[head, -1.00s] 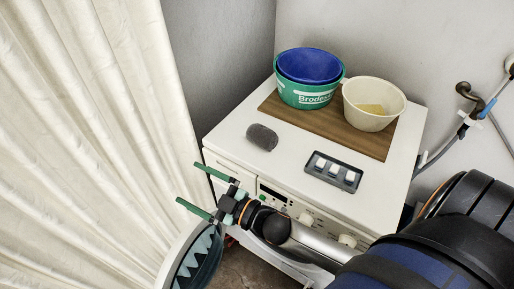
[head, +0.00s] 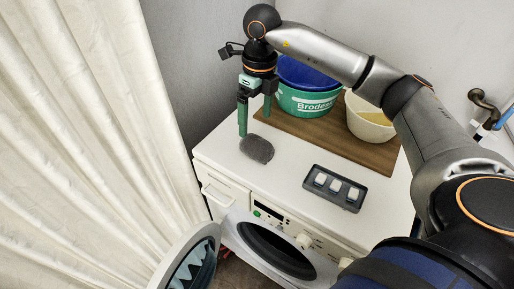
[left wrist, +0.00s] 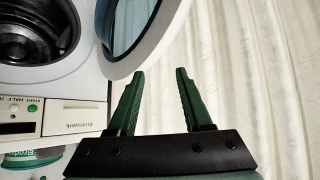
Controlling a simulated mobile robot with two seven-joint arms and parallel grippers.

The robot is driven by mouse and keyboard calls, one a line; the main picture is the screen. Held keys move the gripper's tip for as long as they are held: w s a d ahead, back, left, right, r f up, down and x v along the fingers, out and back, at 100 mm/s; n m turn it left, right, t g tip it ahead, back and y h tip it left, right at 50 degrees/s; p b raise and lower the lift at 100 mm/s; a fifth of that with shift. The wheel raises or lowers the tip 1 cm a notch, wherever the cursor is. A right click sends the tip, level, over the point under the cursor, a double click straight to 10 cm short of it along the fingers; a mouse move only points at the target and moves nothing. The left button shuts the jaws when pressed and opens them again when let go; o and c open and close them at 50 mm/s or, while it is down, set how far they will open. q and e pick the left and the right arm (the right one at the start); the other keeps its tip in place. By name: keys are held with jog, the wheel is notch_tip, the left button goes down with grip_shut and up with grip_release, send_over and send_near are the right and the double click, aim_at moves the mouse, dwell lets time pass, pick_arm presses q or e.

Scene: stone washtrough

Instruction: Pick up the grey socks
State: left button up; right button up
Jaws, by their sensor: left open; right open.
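The grey socks (head: 257,149) are a dark grey rolled bundle lying on the white top of the washing machine (head: 290,182), near its left side. My right gripper (head: 254,122) points down just above and behind the bundle, its two green fingers apart with nothing between them. Whether a fingertip touches the bundle, I cannot tell. My left gripper (left wrist: 160,74) shows in the left wrist view, open and empty, near the machine's round door (left wrist: 146,38) and the curtain. The socks are not in that view.
A brown board (head: 374,153) carries a green tub (head: 304,104) with a blue bowl (head: 307,74) inside and a cream bowl (head: 368,121). A dark tray (head: 335,188) with white blocks lies right of the socks. The washing machine door (head: 188,258) stands open beside a cream curtain (head: 90,140).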

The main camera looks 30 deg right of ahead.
aim_at(261, 142)
jog(key=shift+d+h, duration=0.4)
jog(key=shift+d, duration=0.7)
jog(key=f, duration=0.3)
jog(key=f+p, duration=0.1)
jog(key=f, duration=0.7)
jog(key=shift+w+a+f, duration=0.15)
jog(key=shift+a+f, duration=0.1)
jog(key=c, duration=1.2)
jog(key=shift+r, duration=0.1)
jog(key=shift+c, duration=0.2)
